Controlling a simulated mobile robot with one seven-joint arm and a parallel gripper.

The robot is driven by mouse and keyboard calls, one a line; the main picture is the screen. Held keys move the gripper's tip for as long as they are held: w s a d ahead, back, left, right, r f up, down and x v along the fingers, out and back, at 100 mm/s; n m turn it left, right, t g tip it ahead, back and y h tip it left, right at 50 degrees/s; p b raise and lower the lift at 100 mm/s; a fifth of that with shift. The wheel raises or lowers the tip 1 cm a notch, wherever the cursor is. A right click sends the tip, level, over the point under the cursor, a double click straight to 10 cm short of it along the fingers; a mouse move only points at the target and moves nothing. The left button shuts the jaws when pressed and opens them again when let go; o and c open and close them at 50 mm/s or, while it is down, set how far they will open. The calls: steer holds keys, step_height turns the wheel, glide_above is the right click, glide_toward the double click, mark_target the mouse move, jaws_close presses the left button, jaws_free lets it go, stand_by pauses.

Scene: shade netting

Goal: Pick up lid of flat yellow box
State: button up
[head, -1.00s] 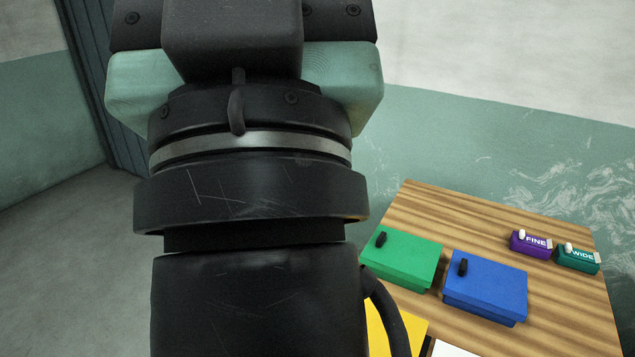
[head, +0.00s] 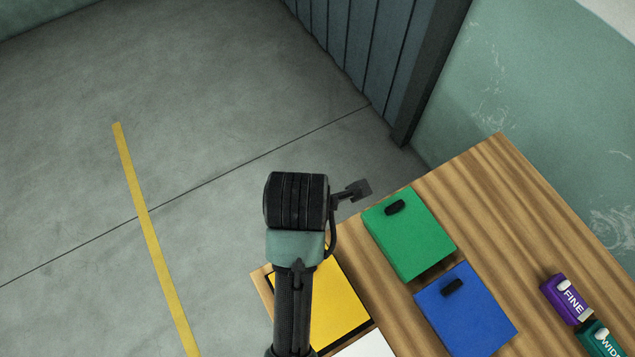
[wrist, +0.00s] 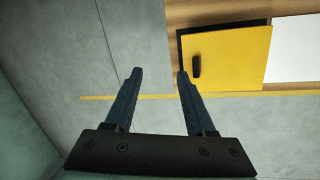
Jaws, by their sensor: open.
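The flat yellow box's lid (head: 343,303) is at the table's near left edge, partly hidden behind my arm in the head view. In the wrist view the yellow lid (wrist: 238,55) lies flat, with a dark edge showing along its left and far sides. A small black handle (wrist: 196,65) stands near the lid's left side. My gripper (wrist: 159,73) is open and empty. Its right finger appears just left of the handle, and the handle is outside the jaws.
A green box (head: 408,238) and a blue box (head: 466,318) with black handles stand beyond the yellow one. A white surface (head: 366,345) adjoins it. Purple FINE (head: 567,298) and teal WIDE (head: 600,340) boxes are farther right on the wooden table (head: 500,210). Open floor lies left.

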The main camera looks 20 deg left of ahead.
steer(key=s+f+n+g, duration=0.1)
steer(key=s+f, duration=0.1)
steer(key=f, duration=0.1)
steer(key=s+d+f+n, duration=0.1)
steer(key=s+f, duration=0.1)
steer(key=f, duration=0.1)
steer(key=s+f+n+g+h, duration=0.1)
steer(key=s+f, duration=0.1)
steer(key=f, duration=0.1)
steer(key=shift+d+g, duration=0.25)
steer(key=shift+g, duration=0.05)
steer(key=shift+w+a+f+p, duration=0.15)
steer(key=shift+f+p, duration=0.1)
steer(key=shift+f, duration=1.2)
steer(key=shift+w+a+f+p, duration=0.1)
steer(key=shift+w+f+p, duration=0.1)
steer(key=shift+f, duration=1.25)
steer(key=shift+c, duration=0.3)
jaws_close()
